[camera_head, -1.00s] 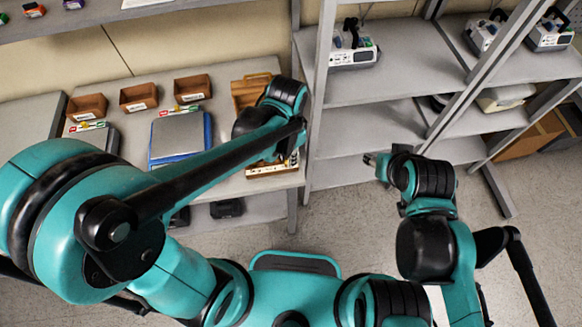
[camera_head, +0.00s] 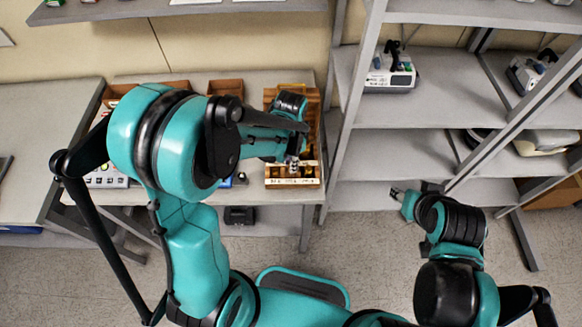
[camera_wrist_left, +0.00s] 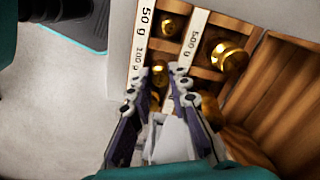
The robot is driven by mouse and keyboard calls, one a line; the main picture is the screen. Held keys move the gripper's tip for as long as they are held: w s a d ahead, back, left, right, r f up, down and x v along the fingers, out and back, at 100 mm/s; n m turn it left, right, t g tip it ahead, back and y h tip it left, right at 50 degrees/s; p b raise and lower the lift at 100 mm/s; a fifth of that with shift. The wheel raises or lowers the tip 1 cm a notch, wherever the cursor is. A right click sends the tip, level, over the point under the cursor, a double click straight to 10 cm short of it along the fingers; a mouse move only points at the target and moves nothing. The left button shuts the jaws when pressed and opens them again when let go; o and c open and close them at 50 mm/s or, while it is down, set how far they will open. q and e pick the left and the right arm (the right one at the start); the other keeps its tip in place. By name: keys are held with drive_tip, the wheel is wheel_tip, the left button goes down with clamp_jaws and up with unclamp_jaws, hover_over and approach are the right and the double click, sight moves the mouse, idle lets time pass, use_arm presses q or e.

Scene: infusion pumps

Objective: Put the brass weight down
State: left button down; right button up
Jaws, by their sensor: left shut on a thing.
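My left gripper (camera_head: 294,164) is over the front of the wooden weight box (camera_head: 318,185) on the bench. I cannot tell whether that weight touches the compartment floor. Two other brass weights, one small (camera_wrist_left: 172,25) and one larger (camera_wrist_left: 228,58), sit in neighbouring compartments. My right gripper (camera_head: 398,193) is empty, away from the bench, near the shelf unit.
The box's wooden dividers and walls (camera_wrist_left: 285,80) stand close to the left fingers. Brown bins (camera_head: 226,88) stand behind. A shelf unit (camera_head: 430,105) with pumps (camera_head: 391,72) rises to the right.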

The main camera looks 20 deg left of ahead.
use_arm(q)
wheel_tip(320, 180, down, 3)
drive_tip(key=shift+r, duration=0.15)
drive_tip(key=shift+b, duration=0.45)
drive_tip(key=c, duration=1.4)
unclamp_jaws()
